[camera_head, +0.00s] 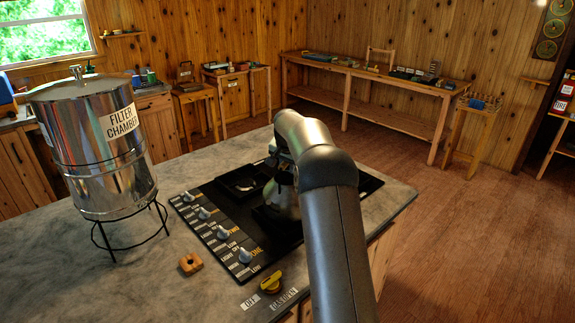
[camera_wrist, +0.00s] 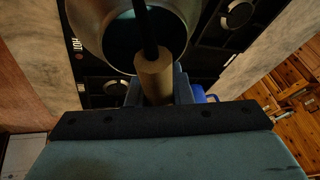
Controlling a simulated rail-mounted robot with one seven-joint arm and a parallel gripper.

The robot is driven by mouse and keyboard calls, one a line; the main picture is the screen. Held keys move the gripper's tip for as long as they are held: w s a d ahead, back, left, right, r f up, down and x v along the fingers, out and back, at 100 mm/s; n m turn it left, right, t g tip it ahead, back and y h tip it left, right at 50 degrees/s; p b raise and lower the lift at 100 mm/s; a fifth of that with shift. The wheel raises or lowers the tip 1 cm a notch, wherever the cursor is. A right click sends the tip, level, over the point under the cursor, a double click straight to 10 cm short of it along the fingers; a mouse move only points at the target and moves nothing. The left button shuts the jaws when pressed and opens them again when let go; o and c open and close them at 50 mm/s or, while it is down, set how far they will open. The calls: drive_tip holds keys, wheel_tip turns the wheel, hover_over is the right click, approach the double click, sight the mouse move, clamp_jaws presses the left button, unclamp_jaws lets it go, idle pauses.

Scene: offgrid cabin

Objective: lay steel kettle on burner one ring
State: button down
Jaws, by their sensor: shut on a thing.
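The steel kettle (camera_head: 282,201) is over the black stovetop (camera_head: 232,204) in the head view, mostly hidden by my arm. In the wrist view its round steel body (camera_wrist: 88,24) fills the top middle. My gripper (camera_wrist: 155,92) is shut on the kettle's tan handle grip (camera_wrist: 153,74). In the head view my gripper (camera_head: 281,160) is above the kettle. The knob labelled ONE (camera_head: 245,255) is at the stove's near left corner. Burner one's ring is not clearly visible, and I cannot tell whether the kettle touches the stove.
A tall steel filter chamber (camera_head: 97,150) stands on a black wire stand (camera_head: 128,238) left of the stove. Grey countertop (camera_head: 160,285) is clear at front left.

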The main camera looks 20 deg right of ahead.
drive_tip(key=shift+f+b, duration=0.4)
idle(0.4)
drive_tip(key=c, duration=1.2)
unclamp_jaws()
drive_tip(key=shift+f, duration=0.2)
drive_tip(key=b+v, duration=0.4)
drive_tip(key=v, duration=1.4)
drive_tip(key=s+a+f+n+g+y, duration=0.1)
drive_tip(key=s+a+f+n, duration=0.2)
drive_tip(key=s+a, duration=0.45)
drive_tip(key=s+a+f+n+g, duration=0.1)
drive_tip(key=s+a+f+n, duration=0.3)
drive_tip(key=s, duration=0.7)
drive_tip(key=s+a+f+n, duration=0.1)
drive_tip(key=s+a+f, duration=0.1)
drive_tip(key=s+f, duration=0.2)
drive_tip(key=s+a+f+n+g, duration=0.1)
drive_tip(key=s+a+f, duration=0.1)
drive_tip(key=s, duration=0.8)
drive_tip(key=s+a+f+n+y, duration=0.1)
drive_tip(key=s+a+f, duration=0.2)
drive_tip(key=s+f, duration=0.2)
drive_tip(key=s, duration=0.3)
drive_tip(key=shift+f, duration=0.35)
